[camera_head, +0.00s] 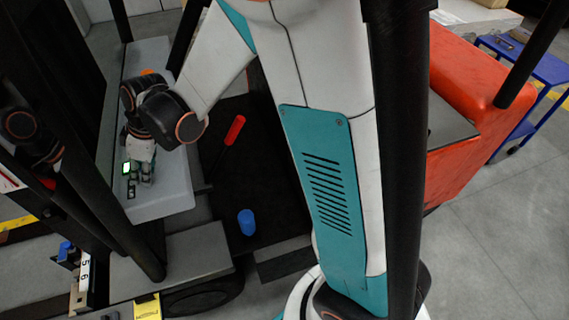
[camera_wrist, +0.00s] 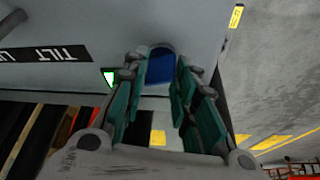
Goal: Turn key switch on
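My gripper (camera_head: 140,172) is over the grey console (camera_head: 175,185) in the head view, close to a small lit green display or button (camera_head: 126,168). In the wrist view my gripper (camera_wrist: 160,78) has its two green-padded fingers apart. A round blue part (camera_wrist: 159,64) on the grey panel shows between and just beyond the fingertips. I cannot tell for sure whether it is the key switch, nor whether the fingers touch it. No key is clearly visible.
A dark label reading TILT (camera_wrist: 45,53) is upside down on the panel in the wrist view. In the head view, a red-handled lever (camera_head: 234,130) and a blue cylinder (camera_head: 247,222) stand right of the console. Dark posts and my arm hide much of the cab.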

